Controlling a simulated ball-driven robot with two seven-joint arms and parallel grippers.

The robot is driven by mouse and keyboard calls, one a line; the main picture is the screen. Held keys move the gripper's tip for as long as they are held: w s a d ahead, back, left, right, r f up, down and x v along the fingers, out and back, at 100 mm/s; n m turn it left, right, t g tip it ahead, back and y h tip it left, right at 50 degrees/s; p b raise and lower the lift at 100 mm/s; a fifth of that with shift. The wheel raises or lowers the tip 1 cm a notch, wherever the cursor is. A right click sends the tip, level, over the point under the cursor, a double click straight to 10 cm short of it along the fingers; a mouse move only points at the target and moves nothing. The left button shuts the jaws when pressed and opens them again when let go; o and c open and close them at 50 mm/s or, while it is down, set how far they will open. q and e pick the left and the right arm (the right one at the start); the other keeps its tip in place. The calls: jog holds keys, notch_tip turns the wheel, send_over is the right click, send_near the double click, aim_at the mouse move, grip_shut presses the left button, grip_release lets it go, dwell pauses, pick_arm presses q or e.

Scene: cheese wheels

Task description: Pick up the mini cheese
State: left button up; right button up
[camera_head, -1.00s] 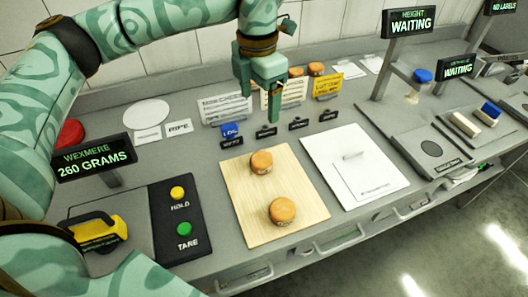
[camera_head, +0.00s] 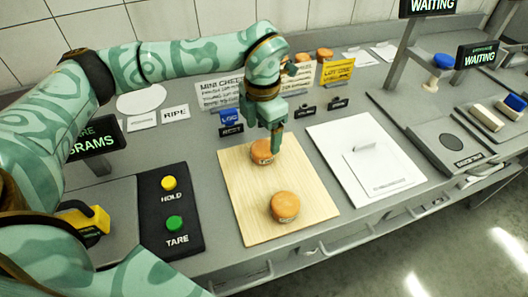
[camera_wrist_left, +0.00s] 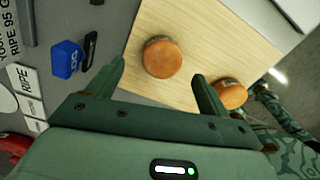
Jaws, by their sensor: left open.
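Two small round orange cheeses sit on the pale wooden board (camera_head: 236,185). The farther mini cheese (camera_head: 261,153) is partly hidden by my left gripper in the head view. The nearer mini cheese (camera_head: 285,206) stands clear of it. My left gripper (camera_head: 275,142) is open and empty, pointing down above the farther cheese. In the left wrist view, one cheese (camera_wrist_left: 161,58) lies ahead, between the lines of the two spread fingers. The other cheese (camera_wrist_left: 230,94) shows just beyond the right finger. Whether a finger touches either cheese cannot be told. My right gripper is not in view.
A scale panel with yellow HOLD (camera_head: 169,183) and green TARE (camera_head: 174,223) buttons is left of the board. A white sheet (camera_head: 352,170) lies right. A blue LOG block (camera_head: 229,119), small labels and sign cards (camera_head: 336,72) stand behind. More cheeses (camera_head: 324,54) sit at the back.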

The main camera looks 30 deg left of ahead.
aim_at(262, 147)
pick_arm(q)
jog(key=f, duration=0.1)
jog(key=f+b, duration=0.1)
jog(key=f, duration=0.2)
jog(key=shift+s+f, duration=0.25)
jog(key=shift+f, duration=0.1)
jog(key=shift+r, duration=0.1)
jog(key=c, duration=1.1)
